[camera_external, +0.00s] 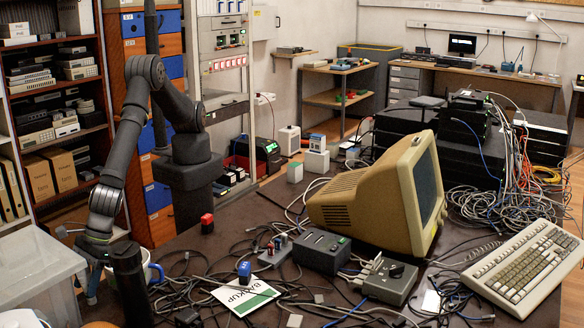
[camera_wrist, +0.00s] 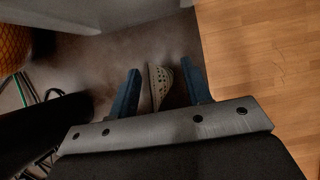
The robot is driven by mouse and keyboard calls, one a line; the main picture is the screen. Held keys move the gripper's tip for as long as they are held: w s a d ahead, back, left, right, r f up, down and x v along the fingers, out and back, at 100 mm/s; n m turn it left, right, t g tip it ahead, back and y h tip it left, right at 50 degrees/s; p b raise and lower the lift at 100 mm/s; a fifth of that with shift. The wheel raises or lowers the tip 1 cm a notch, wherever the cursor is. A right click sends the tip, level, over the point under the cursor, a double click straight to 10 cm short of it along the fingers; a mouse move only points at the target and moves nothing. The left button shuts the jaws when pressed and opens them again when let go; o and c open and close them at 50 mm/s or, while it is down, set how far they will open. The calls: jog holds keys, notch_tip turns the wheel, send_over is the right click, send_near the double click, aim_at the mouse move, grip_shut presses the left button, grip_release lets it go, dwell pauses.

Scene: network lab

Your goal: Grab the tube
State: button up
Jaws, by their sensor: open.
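My gripper (camera_external: 92,288) hangs low at the left front of the dark table in the external view. In the wrist view its two blue fingers (camera_wrist: 161,90) stand apart, open. A beige, perforated object (camera_wrist: 159,82) shows between them; I cannot tell whether it is the tube or whether a finger touches it. A black upright cylinder (camera_external: 131,288) stands just right of my gripper in the external view. A dark shape (camera_wrist: 45,130) at the left of the wrist view may be the same cylinder. No other thing is clearly a tube.
A translucent grey bin (camera_external: 40,268) stands left of my gripper. A white mug (camera_external: 150,268) is behind the cylinder. The table edge shows beside the wooden floor (camera_wrist: 265,75).

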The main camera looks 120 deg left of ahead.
grip_shut()
jog(key=shift+r, duration=0.1)
dwell(0.3)
